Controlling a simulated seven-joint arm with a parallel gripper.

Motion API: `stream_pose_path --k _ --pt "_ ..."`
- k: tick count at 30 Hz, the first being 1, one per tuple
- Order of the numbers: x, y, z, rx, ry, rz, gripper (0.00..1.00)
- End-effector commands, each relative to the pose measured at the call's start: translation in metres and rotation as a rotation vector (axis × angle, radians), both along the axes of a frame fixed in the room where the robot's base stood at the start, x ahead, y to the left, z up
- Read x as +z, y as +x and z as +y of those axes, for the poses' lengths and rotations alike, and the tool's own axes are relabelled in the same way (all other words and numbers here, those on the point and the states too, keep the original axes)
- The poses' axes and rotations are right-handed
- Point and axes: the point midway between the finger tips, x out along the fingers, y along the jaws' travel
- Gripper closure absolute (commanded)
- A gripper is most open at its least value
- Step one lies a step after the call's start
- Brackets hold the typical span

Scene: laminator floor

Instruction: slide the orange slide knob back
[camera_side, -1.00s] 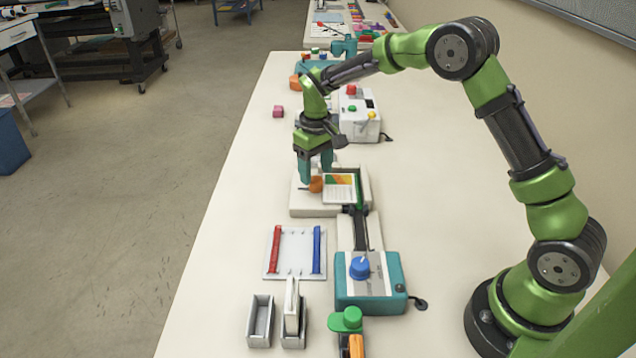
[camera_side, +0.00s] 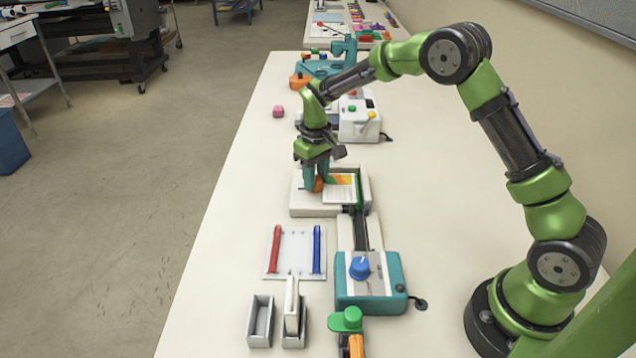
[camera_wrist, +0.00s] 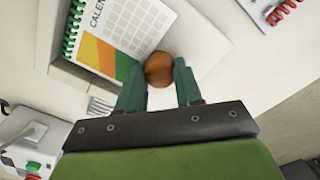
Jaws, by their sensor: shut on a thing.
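The orange slide knob (camera_side: 318,185) sits at the left part of a cream device (camera_side: 316,210), beside a sheet with a coloured band (camera_side: 341,187). In the wrist view the orange knob (camera_wrist: 159,69) is round and lies between the tips of my teal fingers, next to the calendar page (camera_wrist: 112,35). My gripper (camera_side: 316,180) points down and is shut on the knob; it also shows in the wrist view (camera_wrist: 160,80). The fingers hide part of the knob in the side view.
A teal box with a blue dial (camera_side: 360,268) stands in front, joined by a dark track. A white tray with red and blue bars (camera_side: 293,252) lies at left front. A white box with coloured buttons (camera_side: 358,120) stands behind. The table's left side is mostly clear.

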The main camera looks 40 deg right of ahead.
Motion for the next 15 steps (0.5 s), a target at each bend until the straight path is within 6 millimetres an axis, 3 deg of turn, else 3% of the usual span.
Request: stream_pose_path --k 15 --pt "0.001 0.022 0.022 0.003 0.002 -0.005 1.0"
